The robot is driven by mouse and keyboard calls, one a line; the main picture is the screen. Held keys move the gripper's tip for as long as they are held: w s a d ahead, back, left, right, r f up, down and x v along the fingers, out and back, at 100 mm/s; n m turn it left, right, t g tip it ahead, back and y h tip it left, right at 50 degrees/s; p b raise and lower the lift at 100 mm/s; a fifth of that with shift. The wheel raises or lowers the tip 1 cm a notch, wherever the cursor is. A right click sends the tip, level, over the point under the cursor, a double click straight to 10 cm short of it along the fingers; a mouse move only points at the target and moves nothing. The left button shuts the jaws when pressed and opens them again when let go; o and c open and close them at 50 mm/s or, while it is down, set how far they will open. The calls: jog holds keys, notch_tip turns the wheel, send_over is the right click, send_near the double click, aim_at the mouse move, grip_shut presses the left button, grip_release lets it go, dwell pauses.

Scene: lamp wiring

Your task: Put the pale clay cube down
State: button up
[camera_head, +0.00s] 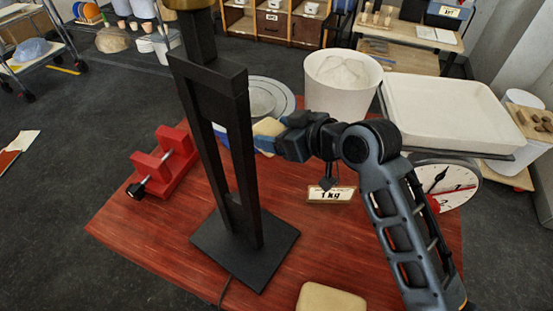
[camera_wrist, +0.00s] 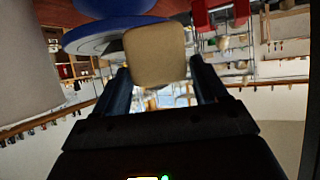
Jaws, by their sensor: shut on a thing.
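A pale clay cube (camera_head: 267,127) shows at the tip of my gripper (camera_head: 276,141) in the head view, behind the black lamp stand's column. In the wrist view the cube (camera_wrist: 156,55) sits between the two fingers of my gripper (camera_wrist: 160,74), which is shut on it. A second pale clay block (camera_head: 330,299) lies at the table's front edge, partly cut off by the picture. I cannot tell whether the held cube touches anything beneath it.
The black lamp stand (camera_head: 245,250) stands on the red table (camera_head: 160,235). A red clamp (camera_head: 165,165) is at left. Round plates (camera_head: 268,92), a white bucket (camera_head: 342,105) and a scale with a white tray (camera_head: 445,110) are behind. A 1 kg label (camera_head: 331,194) stands near my arm.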

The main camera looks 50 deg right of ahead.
notch_tip(320, 180, down, 12)
jog(key=shift+f+b, duration=0.1)
jog(key=shift+b, duration=0.5)
jog(key=shift+w, duration=0.5)
jog(key=w, duration=0.2)
jog(key=shift+w, duration=0.35)
jog(key=shift+w+f+b, duration=0.1)
jog(key=shift+f+b, duration=0.45)
jog(key=shift+f, duration=0.15)
jog(key=o, duration=1.5)
jog(key=shift+c, duration=0.2)
